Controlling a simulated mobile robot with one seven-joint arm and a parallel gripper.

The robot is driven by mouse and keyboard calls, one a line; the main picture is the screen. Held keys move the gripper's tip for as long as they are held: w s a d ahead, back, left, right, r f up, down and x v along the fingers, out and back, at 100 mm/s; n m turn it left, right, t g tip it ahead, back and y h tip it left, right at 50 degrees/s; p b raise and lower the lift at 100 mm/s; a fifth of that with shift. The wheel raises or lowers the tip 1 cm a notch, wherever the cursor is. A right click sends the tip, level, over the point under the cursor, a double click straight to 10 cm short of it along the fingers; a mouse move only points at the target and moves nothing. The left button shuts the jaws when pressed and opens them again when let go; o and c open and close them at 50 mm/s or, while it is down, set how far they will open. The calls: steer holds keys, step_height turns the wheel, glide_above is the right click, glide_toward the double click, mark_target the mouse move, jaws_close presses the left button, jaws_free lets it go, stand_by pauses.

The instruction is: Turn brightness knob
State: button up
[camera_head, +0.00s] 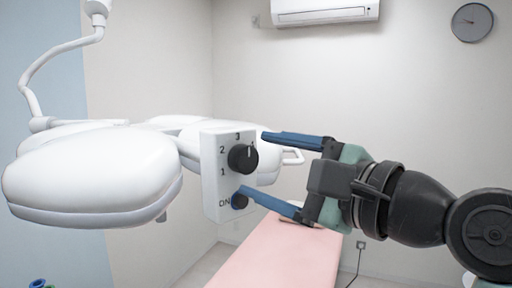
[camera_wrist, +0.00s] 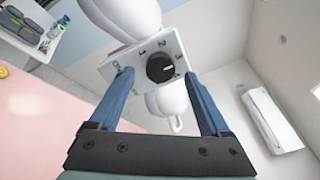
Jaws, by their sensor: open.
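The black brightness knob (camera_head: 243,158) sits on the white control panel (camera_head: 212,188) of the surgical lamp, beside the printed numbers 1, 2 and 3. Its pale pointer mark is turned toward the upper right. A smaller dark ON button (camera_head: 239,201) is below it. My gripper (camera_head: 254,164) is open, its two blue fingers pointing at the panel, one above and one below the knob. In the wrist view the knob (camera_wrist: 160,68) shows between the fingertips, with no visible contact. The lower finger overlaps the area by the ON button in the head view.
The white lamp heads (camera_head: 95,175) hang left of the panel on a white arm (camera_head: 28,88). A pink treatment bed (camera_head: 282,255) lies below. An air conditioner (camera_head: 325,11) and a clock (camera_head: 472,22) are on the wall. A side table with items (camera_wrist: 32,35) shows at upper left in the wrist view.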

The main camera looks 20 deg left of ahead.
mark_target(244, 159)
steer(key=shift+x, duration=1.15)
jaws_close()
